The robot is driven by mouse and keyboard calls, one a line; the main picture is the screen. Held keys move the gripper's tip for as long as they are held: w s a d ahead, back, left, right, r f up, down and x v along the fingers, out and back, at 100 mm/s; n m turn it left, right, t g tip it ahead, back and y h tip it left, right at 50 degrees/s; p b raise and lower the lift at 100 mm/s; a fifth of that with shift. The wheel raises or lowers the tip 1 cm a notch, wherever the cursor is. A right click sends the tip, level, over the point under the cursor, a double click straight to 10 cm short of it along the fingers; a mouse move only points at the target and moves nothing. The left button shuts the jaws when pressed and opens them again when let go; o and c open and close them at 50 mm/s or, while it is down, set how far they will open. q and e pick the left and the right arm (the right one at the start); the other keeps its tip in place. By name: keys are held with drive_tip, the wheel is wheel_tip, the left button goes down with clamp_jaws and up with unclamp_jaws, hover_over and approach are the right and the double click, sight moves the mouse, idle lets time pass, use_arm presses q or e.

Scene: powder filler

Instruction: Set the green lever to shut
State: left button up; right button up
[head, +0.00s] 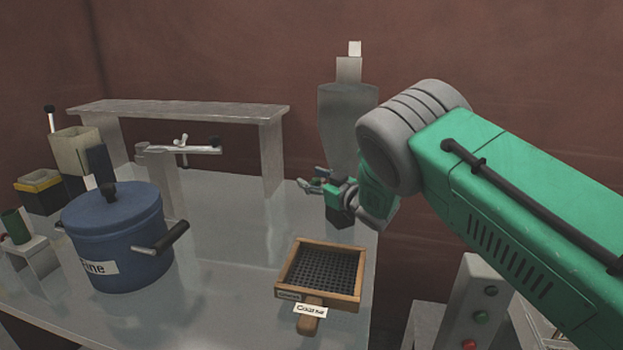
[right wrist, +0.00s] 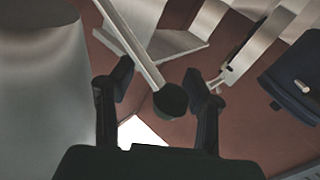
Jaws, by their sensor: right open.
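I cannot clearly pick out a green lever. A pale bar with a dark round knob (right wrist: 170,100) shows in the right wrist view, its knob in the gap between my fingers, with no visible grip. Its colour is too dark to tell. In the head view a pale arm (head: 190,150) with a dark end stands on a post; I cannot tell whether it is the same bar. My right gripper (head: 312,186) is open in front of the lower part of the grey hopper (head: 345,115). It also shows in the right wrist view (right wrist: 160,90). My left gripper is out of view.
A blue pot (head: 115,235) with a label stands at left. A wooden-framed sieve (head: 345,298) labelled Coarse lies at the front right. A grey shelf (head: 180,109) spans the back. A button box (head: 480,300) stands at lower right. The table (head: 215,260) between pot and sieve is clear.

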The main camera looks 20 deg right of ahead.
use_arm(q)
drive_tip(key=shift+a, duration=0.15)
use_arm(e)
drive_tip(key=shift+w+a, duration=0.15)
drive_tip(key=shift+a, duration=0.1)
